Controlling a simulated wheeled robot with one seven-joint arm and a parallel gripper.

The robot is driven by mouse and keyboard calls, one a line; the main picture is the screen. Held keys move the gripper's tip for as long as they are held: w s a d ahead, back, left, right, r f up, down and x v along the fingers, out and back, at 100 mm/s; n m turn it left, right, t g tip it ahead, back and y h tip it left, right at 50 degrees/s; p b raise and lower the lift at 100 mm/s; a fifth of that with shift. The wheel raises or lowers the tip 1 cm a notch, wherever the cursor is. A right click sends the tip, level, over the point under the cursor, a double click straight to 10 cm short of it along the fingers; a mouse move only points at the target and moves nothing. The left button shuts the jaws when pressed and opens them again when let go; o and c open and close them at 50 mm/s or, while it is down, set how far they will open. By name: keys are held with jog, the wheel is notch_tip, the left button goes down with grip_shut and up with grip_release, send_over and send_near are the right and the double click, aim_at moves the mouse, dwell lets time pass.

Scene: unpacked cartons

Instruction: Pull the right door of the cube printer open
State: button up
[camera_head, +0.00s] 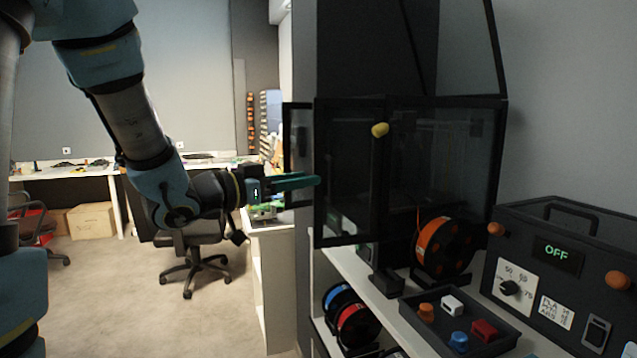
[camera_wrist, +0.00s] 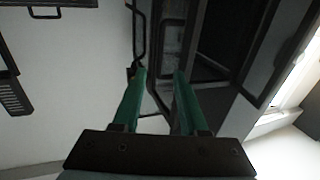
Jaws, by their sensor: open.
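The cube printer (camera_head: 440,165) is a black-framed enclosure with dark see-through panels, standing on the white shelf at right of centre in the head view. A see-through door panel (camera_head: 345,190) with a dark frame is on its near side; a yellow knob (camera_head: 379,129) shows near its top. A narrow framed panel (camera_head: 297,150) stands out at its left. My gripper (camera_head: 312,181) reaches in from the left, its green fingers at the panel's left edge. In the wrist view my gripper (camera_wrist: 160,73) is open, with a dark frame edge between and beyond the fingers. Contact cannot be told.
An orange spool (camera_head: 443,246) sits below the printer's panels. A dark tray (camera_head: 460,325) with coloured knobs and a black control box (camera_head: 560,270) reading OFF stand to the right. More spools (camera_head: 357,325) lie on the lower shelf. A chair (camera_head: 190,250) and open floor are at left.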

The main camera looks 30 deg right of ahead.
jog(key=shift+s+a+b, duration=0.15)
jog(key=shift+s+a, duration=0.1)
jog(key=shift+a, duration=0.85)
jog(key=shift+s+a+b, duration=0.15)
jog(key=shift+s+a, duration=0.05)
jog(key=shift+a, duration=0.85)
jog(key=shift+w, duration=0.1)
jog(key=w+a+f+n+t+y, duration=0.3)
jog(key=w+a+f+n+y, duration=0.25)
jog(key=a+f, duration=0.2)
jog(key=w+a+f+n+t+y, duration=0.3)
jog(key=w+a+f+n+y, duration=0.15)
jog(key=a+f+y, duration=0.35)
jog(key=s+a+f+n+g+y, duration=0.2)
jog(key=s+a+f+g, duration=0.1)
jog(key=s+a, duration=0.3)
jog(key=s+a+f+n+g+y, duration=0.2)
jog(key=s+a+f+g, duration=0.1)
jog(key=s, duration=0.4)
jog(key=a+g, duration=0.1)
jog(key=a, duration=0.1)
jog(key=shift+s+a+f+n+g, duration=0.3)
jog(key=shift+s+a+f+g, duration=0.05)
jog(key=shift+a+g, duration=0.05)
jog(key=shift+d, duration=0.1)
